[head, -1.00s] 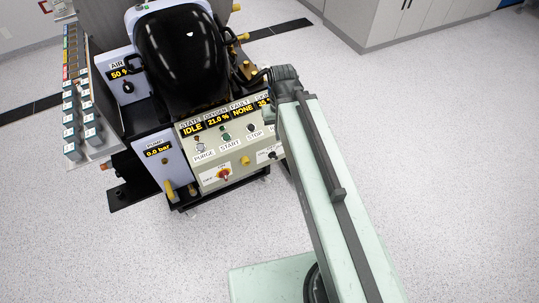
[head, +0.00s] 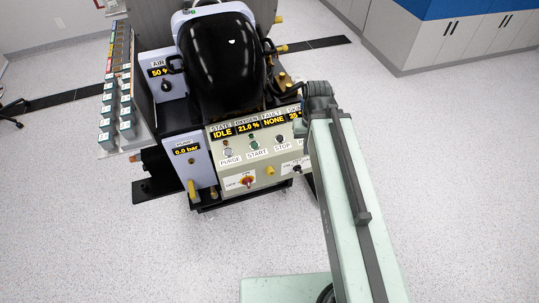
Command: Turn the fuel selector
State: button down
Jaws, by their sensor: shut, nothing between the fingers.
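The control panel (head: 240,163) of the burner chamber faces me. A small dark knob (head: 297,168) with a white label sits at its right end, close to my arm. It may be the fuel selector, but the label is too small to read and partly covered. A red and yellow rotary switch (head: 247,181) sits lower left on the panel. My arm (head: 350,190) reaches up from the bottom right and hides the panel's right edge. My gripper's fingers do not show; they are beyond or behind the arm.
Displays on the panel read IDLE, 21.0 % and NONE. A black domed chamber (head: 225,55) stands above the panel. A pump unit (head: 190,160) reading 0.0 bar and a rack of grey-blue modules (head: 118,100) stand left. Open floor (head: 130,250) lies in front; cabinets (head: 430,45) stand back right.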

aim_at(298, 168)
jog(key=u, duration=1.75)
jog(key=k, duration=1.45)
jog(key=z, duration=1.35)
jog(key=i, duration=1.05)
jog(key=u, duration=0.1)
